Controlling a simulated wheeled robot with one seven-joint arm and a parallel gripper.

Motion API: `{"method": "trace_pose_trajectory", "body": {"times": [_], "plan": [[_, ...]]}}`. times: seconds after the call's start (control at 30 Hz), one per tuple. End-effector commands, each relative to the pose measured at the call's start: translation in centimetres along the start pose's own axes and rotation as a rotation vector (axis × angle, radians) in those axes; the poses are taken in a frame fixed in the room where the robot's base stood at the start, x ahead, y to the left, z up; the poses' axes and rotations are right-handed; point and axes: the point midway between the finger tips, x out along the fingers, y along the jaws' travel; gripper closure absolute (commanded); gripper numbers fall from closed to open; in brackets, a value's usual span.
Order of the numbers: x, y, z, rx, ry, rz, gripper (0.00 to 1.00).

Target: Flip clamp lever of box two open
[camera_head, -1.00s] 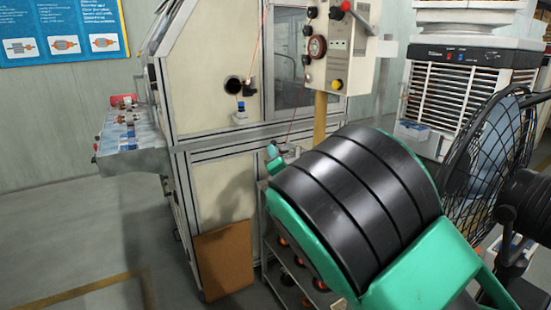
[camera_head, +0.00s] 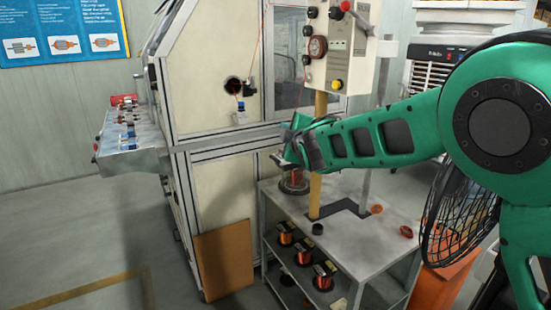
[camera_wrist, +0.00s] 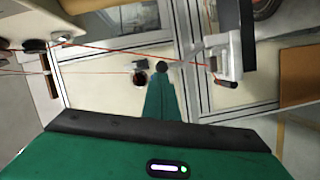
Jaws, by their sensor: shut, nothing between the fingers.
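A pale control box (camera_head: 338,55) is mounted on the post, with a red-knobbed lever (camera_head: 347,6) at its top and a dark round dial. The cream machine cabinet (camera_head: 210,95) behind has a small blue-and-white fitting (camera_head: 240,113) below a dark round hole. I cannot tell which is box two or its clamp lever. My gripper (camera_head: 282,158) is shut and empty, left of the post and above the cart. In the wrist view my green fingers (camera_wrist: 161,70) point toward the cabinet's hole, with a white bracket (camera_wrist: 225,60) to their right, apart from them.
A grey cart (camera_head: 345,250) stands below my arm, with copper spools (camera_head: 303,252) on its lower shelf. Thin red wire (camera_wrist: 120,52) crosses the wrist view near my fingers. A black fan (camera_head: 455,220) stands at right. A brown board (camera_head: 225,260) leans on the cabinet.

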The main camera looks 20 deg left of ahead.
Motion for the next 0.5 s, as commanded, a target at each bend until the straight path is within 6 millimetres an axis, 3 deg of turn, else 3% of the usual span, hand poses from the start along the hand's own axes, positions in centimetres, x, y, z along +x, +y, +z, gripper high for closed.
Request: {"method": "trace_pose_trajectory", "body": {"times": [0.5], "plan": [[1.2,2.9,4.0,0.465,-0.003,-0.144,1.00]]}}
